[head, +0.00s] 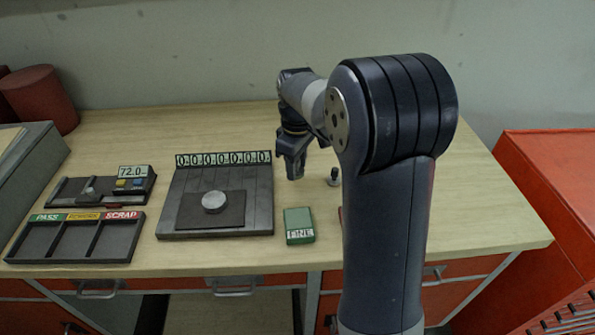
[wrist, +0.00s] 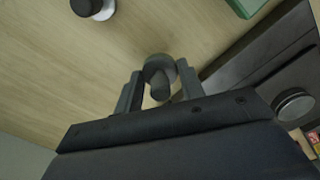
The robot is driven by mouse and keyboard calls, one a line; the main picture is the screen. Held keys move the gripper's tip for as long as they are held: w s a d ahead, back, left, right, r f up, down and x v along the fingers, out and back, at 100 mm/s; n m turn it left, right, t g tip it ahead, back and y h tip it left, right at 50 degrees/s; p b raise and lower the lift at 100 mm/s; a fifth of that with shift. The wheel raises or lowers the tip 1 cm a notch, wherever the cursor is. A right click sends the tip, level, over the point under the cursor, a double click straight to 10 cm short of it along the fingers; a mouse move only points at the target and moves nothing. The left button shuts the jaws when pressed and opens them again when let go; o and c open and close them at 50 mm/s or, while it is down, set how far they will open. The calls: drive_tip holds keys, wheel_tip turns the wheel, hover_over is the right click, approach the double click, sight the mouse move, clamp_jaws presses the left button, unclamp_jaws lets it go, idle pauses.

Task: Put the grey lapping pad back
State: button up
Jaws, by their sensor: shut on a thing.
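My gripper (head: 291,165) is above the table, to the right of the dark plate with the row of dials. In the wrist view my gripper (wrist: 160,93) is shut on a grey round piece with a short knob, which looks like the grey lapping pad (wrist: 159,68). The pad is between the two fingers, apparently clear of the table.
A silver disc (head: 215,202) sits on a dark square on the plate. A small dark-topped knob piece (head: 333,178) stands right of my gripper. A PASS/SCRAP tray (head: 72,262) and a gauge reading 72.0 (head: 133,172) are at left. Bare wood lies behind the plate.

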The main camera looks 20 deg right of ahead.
drive_tip(key=shift+f, duration=1.25)
drive_tip(key=shift+f, duration=0.1)
drive_tip(key=shift+f, duration=0.15)
drive_tip(key=o, duration=0.9)
drive_tip(key=shift+o, duration=0.2)
wheel_tip(320, 180, up, 12)
drive_tip(key=shift+r, duration=0.25)
